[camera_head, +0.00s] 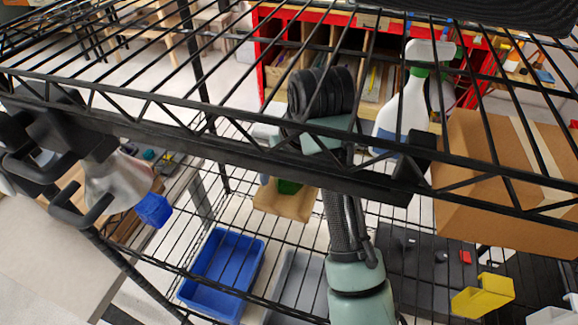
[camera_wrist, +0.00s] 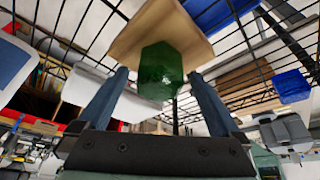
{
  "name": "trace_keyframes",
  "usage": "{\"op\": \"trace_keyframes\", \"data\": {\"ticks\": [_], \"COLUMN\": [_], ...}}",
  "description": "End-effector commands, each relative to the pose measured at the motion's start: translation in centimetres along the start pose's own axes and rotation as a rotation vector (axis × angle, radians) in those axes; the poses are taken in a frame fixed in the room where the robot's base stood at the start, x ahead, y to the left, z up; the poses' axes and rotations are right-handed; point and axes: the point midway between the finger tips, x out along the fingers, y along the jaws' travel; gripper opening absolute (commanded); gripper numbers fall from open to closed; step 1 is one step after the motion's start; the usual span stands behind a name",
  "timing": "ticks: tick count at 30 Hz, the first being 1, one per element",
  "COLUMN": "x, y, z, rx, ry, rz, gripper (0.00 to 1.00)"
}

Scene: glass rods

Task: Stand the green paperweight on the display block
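The green paperweight (camera_wrist: 160,72) is a dark, faceted glass piece. In the wrist view one end meets the face of the pale wooden display block (camera_wrist: 135,42), so it appears to stand on it. In the head view the block (camera_head: 283,203) is on the wire shelf, with a bit of the green paperweight (camera_head: 289,187) showing on top, partly hidden by the shelf rail. My gripper (camera_wrist: 159,76) is open, one finger on each side of the paperweight, with a narrow gap visible on both sides. Contact with the block's edges is hard to judge.
An upper wire shelf with a black front rail (camera_head: 235,152) crosses above the block. A spray bottle (camera_head: 405,105) and cardboard box (camera_head: 500,180) are to the right. A blue bin (camera_head: 222,268) is at lower left, and a yellow bin (camera_head: 483,296) at lower right.

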Motion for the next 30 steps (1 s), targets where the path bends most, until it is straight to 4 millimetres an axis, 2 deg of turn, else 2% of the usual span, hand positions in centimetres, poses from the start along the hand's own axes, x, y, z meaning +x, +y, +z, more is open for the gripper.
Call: {"op": "trace_keyframes", "data": {"ticks": [5,11,15,30], "x": [-0.6,-3.7,-4.7,-7.2], "y": [0.0,0.1,0.2,0.1], "z": [-0.2,0.0,2.6,9.0], "rx": [-0.001,0.0,0.004,0.004], "ry": [0.002,0.004,0.0,0.001], "rz": [0.001,0.004,0.003,0.002], "gripper": [1.0,1.0,1.0,1.0]}}
